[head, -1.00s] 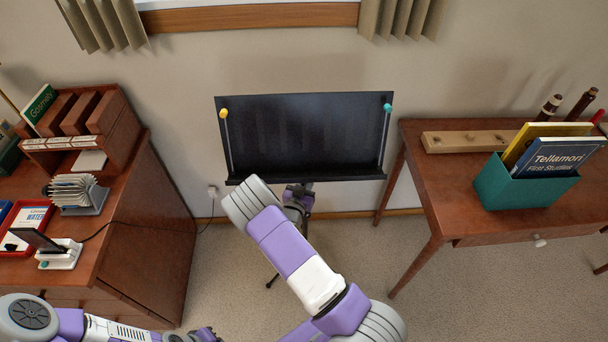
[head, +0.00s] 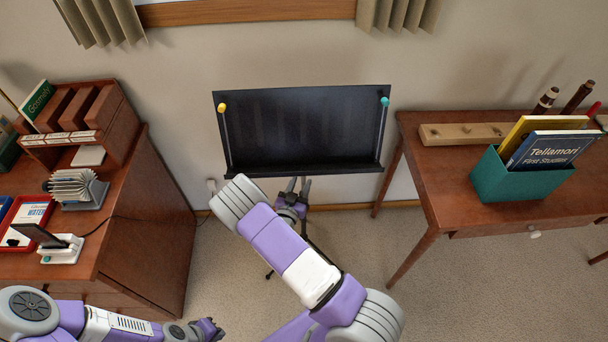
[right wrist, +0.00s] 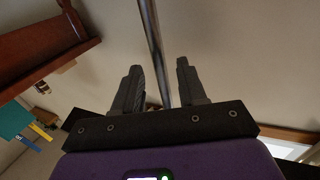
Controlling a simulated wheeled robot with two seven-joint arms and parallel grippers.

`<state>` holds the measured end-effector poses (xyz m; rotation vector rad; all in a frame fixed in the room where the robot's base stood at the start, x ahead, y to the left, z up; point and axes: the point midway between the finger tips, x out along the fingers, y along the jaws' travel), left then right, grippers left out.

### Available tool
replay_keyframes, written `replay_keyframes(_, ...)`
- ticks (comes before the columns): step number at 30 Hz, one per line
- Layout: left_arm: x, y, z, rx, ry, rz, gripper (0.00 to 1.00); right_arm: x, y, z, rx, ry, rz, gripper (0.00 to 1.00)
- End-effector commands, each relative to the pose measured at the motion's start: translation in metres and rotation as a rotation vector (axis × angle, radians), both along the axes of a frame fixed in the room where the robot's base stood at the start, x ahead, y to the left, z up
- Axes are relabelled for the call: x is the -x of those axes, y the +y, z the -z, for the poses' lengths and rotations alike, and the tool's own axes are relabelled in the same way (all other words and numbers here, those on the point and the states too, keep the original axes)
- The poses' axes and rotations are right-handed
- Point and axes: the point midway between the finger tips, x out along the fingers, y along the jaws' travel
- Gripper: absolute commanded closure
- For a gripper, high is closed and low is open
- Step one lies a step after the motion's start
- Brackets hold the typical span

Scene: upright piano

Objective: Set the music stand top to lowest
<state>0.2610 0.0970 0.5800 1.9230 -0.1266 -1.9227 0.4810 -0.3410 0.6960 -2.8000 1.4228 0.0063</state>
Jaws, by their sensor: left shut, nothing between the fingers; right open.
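The music stand's black top (head: 300,128) stands tilted against the far wall's side of the room, with a ledge along its lower edge. A yellow-tipped clip (head: 222,108) and a teal-tipped clip (head: 384,102) are at its sides. My right gripper (head: 296,183) is open just below the ledge, near the stand's shaft. In the right wrist view, the metal shaft (right wrist: 151,35) runs between the lines of the open right gripper's fingers (right wrist: 158,80); whether it lies between or beyond them is unclear. My arm hides part of the stand's lower portion. My left gripper (head: 216,329) is shut and empty, low at left.
A wooden desk (head: 155,200) with organisers stands at left. A wooden table (head: 430,185) at right carries a teal book box (head: 520,180) and a wooden rack (head: 465,135). Curtains hang above.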

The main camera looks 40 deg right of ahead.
Motion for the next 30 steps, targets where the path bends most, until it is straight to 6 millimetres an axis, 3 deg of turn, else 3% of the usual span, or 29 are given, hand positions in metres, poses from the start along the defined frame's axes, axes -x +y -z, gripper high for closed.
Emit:
replay_keyframes(6,0.000,0.000,-0.005,0.000,0.000,0.000,1.00,0.013,0.018,0.000,-0.001,0.001,0.001,0.59)
replay_keyframes(23,0.000,0.000,-0.005,0.000,0.000,0.000,1.00,0.015,0.019,0.001,-0.003,0.002,0.001,0.59)
replay_keyframes(26,0.000,0.000,-0.008,0.000,0.000,0.000,1.00,0.019,0.019,0.012,-0.053,0.053,-0.005,0.59)
replay_keyframes(30,0.000,0.000,-0.020,0.000,0.000,0.000,1.00,0.042,0.032,0.059,-0.290,0.282,-0.057,0.59)
